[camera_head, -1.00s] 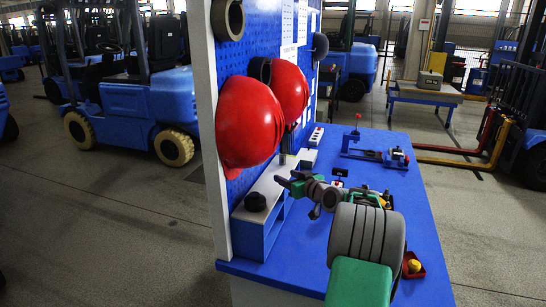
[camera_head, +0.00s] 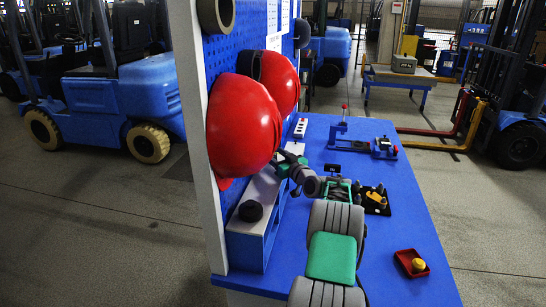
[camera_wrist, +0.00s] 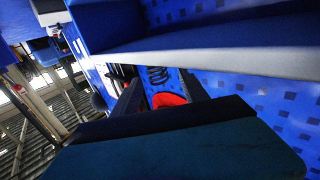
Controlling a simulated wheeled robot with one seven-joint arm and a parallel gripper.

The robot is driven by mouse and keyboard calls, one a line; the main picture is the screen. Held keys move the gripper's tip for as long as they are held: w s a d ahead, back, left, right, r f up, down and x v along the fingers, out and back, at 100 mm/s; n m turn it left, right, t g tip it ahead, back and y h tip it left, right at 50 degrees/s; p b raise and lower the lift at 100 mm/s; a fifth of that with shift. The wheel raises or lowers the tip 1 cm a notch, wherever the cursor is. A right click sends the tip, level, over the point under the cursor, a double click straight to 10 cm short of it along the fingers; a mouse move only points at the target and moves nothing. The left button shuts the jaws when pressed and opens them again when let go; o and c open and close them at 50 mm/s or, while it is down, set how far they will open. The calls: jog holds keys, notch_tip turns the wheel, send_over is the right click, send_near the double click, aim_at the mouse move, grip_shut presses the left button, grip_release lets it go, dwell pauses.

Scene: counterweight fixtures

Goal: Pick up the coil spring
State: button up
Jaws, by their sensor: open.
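My gripper (camera_wrist: 162,92) is open there, with a dark finger on each side of this view of the coil. I cannot tell whether the fingers touch it. In the head view my gripper (camera_head: 287,160) is over the narrow shelf by the pegboard, close to the red helmets. I cannot make out the spring in the head view; the helmets and my arm cover much of that area.
Two red helmets (camera_head: 242,126) hang on the blue pegboard, close to my gripper. A black round knob (camera_head: 250,211) sits on the shelf unit (camera_head: 244,228). A red tray (camera_head: 411,263) and a black tray (camera_head: 377,201) lie on the blue bench (camera_head: 400,225).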

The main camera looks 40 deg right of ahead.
grip_shut()
dwell(0.6)
